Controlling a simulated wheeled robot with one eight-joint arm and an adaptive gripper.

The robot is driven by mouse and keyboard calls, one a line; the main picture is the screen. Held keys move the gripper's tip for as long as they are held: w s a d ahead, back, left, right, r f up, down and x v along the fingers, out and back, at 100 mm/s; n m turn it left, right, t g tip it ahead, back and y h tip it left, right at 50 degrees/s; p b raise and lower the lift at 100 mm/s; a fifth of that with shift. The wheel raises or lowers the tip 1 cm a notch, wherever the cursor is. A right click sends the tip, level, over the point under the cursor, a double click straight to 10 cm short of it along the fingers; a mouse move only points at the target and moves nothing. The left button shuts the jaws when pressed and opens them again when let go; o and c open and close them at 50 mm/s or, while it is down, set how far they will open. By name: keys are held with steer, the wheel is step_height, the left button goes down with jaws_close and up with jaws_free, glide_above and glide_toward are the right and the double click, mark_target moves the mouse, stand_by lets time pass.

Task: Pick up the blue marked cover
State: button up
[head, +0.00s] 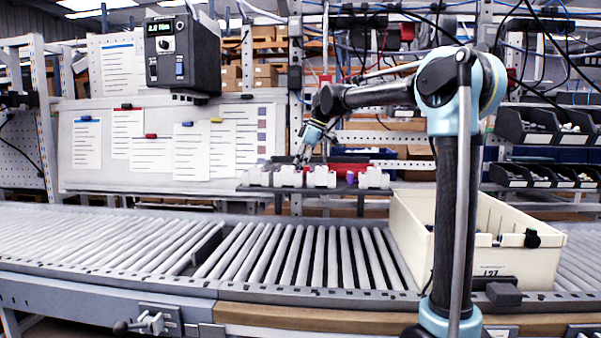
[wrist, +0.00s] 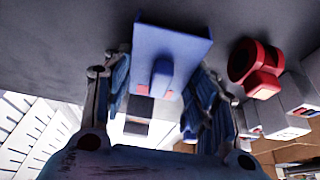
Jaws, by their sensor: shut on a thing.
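The blue cover (wrist: 172,52) shows in the wrist view as a flat blue plate with a raised rib, between the two fingers of my gripper (wrist: 160,88). My gripper is shut on it, though the exact contact at the fingertips is hard to make out. In the head view my gripper (head: 301,156) is small and reaches down at the left part of the parts shelf (head: 243,188). The cover cannot be made out clearly there. Whether it is clear of the shelf cannot be told.
A red round part (wrist: 255,68) and several grey-white parts (wrist: 298,92) are close to the right of my gripper in the wrist view. A cream bin (head: 490,262) stands on the roller conveyor (head: 300,258), whose left and middle are clear. A black control box (head: 182,55) hangs above.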

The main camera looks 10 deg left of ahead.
step_height(320, 180, up, 10)
stand_by(0.5)
steer(key=shift+a, duration=0.1)
